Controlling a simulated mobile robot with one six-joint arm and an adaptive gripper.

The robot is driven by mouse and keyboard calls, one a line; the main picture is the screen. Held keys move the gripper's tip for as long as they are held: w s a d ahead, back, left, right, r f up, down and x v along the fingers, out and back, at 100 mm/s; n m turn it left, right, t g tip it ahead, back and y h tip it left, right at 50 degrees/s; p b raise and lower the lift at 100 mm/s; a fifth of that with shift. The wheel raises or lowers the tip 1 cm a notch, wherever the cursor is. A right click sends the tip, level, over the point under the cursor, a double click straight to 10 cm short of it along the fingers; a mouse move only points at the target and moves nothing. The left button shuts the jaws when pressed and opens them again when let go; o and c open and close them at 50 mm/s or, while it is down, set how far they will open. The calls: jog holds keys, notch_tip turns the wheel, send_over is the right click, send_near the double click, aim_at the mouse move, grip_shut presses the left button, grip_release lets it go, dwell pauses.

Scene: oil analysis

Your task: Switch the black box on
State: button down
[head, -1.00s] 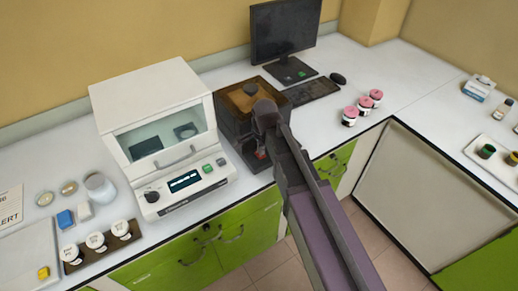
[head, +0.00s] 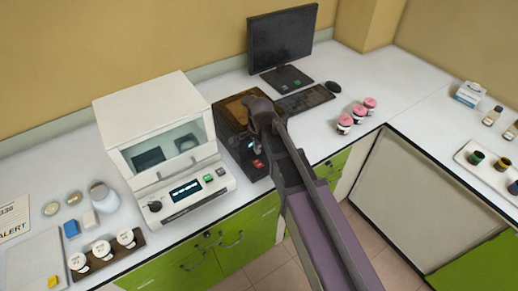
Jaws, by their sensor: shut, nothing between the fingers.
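The black box (head: 228,118) stands on the white worktop, between the white instrument and the monitor. It has a brown top and a dark front. A small red switch (head: 257,163) shows low on its front, with a small bluish light spot above it. My gripper (head: 251,140) is at the front of the box, above the red switch. It is shut and empty, and mostly hidden by my dark wrist and arm, which also cover the right part of the box. Whether it touches the box cannot be told.
The white instrument (head: 155,125) stands close on the left of the box. The monitor (head: 282,38), keyboard (head: 305,99) and mouse (head: 333,87) are behind and to the right. Pink-lidded jars (head: 345,124) stand further right. Green cabinets (head: 245,235) are below.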

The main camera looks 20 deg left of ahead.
notch_tip(320, 180, up, 9)
jog(key=a+p, duration=0.1)
jog(key=p, duration=0.7)
jog(key=shift+w+f, duration=0.15)
jog(key=shift+w, duration=0.3)
jog(key=s+d+f+n+b, duration=0.1)
jog(key=d+n, duration=0.1)
jog(key=d, duration=1.1)
jog(key=s+d+f+n+b, duration=0.2)
jog(key=d+n, duration=0.1)
jog(key=d, duration=0.9)
jog(key=s+d+f+n+h+b, duration=0.1)
jog(key=s+d+n, duration=0.1)
jog(key=d, duration=1.1)
jog(key=shift+d+f+n+g+b, duration=0.3)
jog(key=shift+d+f+n+g, duration=0.05)
jog(key=shift+n+g, duration=0.05)
